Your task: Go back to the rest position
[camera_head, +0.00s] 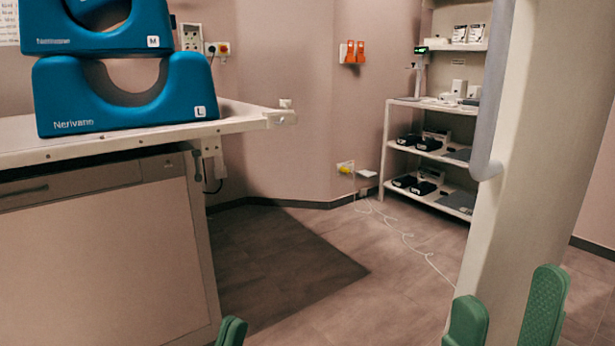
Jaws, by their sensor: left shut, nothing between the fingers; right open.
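My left gripper (231,331) shows only as green fingertips at the bottom edge, left of the middle. Its fingers are together with nothing between them. My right gripper (505,318) is at the bottom right; its two green fingers stand apart, with nothing between them. The rest of both grippers and both arms are below the picture. Both grippers are clear of the table and the shelf in this view.
Blue head supports marked M (105,28) and L (125,95) are stacked on a white table (245,120) at left. A pale column (520,150) stands at right. A shelf rack (390,140) stands behind. A white cable (405,238) lies on otherwise open floor.

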